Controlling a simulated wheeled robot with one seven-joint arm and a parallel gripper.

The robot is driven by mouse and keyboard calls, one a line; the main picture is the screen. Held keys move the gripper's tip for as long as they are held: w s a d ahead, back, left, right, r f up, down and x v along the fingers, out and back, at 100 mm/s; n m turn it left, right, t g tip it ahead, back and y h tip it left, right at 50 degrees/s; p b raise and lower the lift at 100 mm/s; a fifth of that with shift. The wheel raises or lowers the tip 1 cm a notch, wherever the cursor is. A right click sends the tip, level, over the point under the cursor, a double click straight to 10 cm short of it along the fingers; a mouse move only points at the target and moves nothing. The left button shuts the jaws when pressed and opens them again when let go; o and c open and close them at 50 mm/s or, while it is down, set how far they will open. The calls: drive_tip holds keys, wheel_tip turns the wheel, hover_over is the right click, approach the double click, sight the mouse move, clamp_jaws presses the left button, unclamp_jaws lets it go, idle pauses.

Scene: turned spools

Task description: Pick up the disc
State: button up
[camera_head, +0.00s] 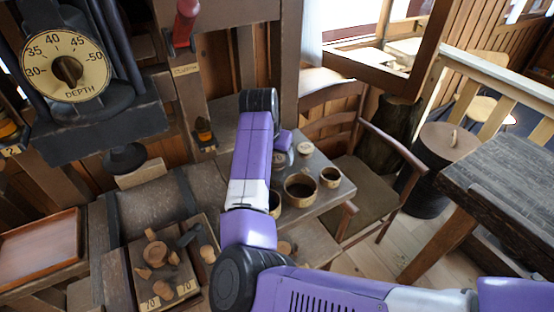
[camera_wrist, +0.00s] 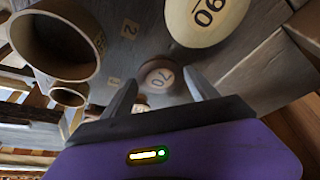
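Two round pieces could be the disc. I cannot tell how far the fingertips are from the 70 disc. In the head view, one small round piece (camera_head: 305,149) shows beside my purple wrist; my fingers are hidden there.
Hollow cups stand close by: a large one (camera_wrist: 52,45) and a smaller one (camera_wrist: 68,95) in the wrist view. The head view shows cups (camera_head: 300,188) and (camera_head: 330,177) on the same table. A wooden armchair (camera_head: 362,180) stands right of it.

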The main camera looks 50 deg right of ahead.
sight(276, 161)
drive_tip(key=c, duration=0.5)
drive_tip(key=shift+o, duration=0.2)
drive_tip(key=shift+r, duration=0.1)
wheel_tip(276, 161, up, 20)
drive_tip(key=b, duration=0.2)
